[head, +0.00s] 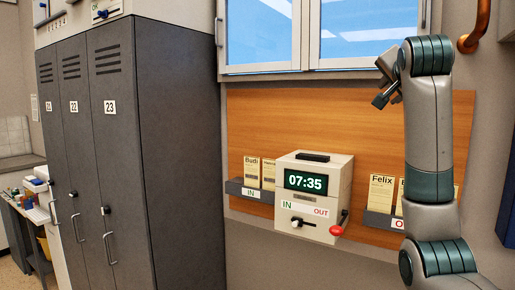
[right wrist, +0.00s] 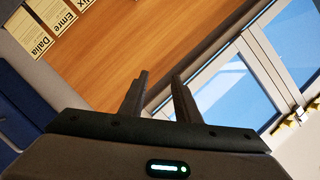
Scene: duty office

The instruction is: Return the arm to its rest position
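My right arm (head: 431,130) rises up the right side of the head view, in front of the wooden board. Its gripper (head: 381,84) is at the top, bent to the left, near the lower edge of the window. In the right wrist view the two fingers of the right gripper (right wrist: 158,84) stand apart with nothing between them. The gripper is open and empty, away from the board. My left gripper is in neither view.
A time clock (head: 314,169) reading 07:35 is on the wooden board (head: 300,118), between the IN rack (head: 250,191) and the partly hidden OUT rack (head: 378,219) with name cards. Grey lockers (head: 124,150) stand left. A copper pipe (head: 480,30) is at upper right.

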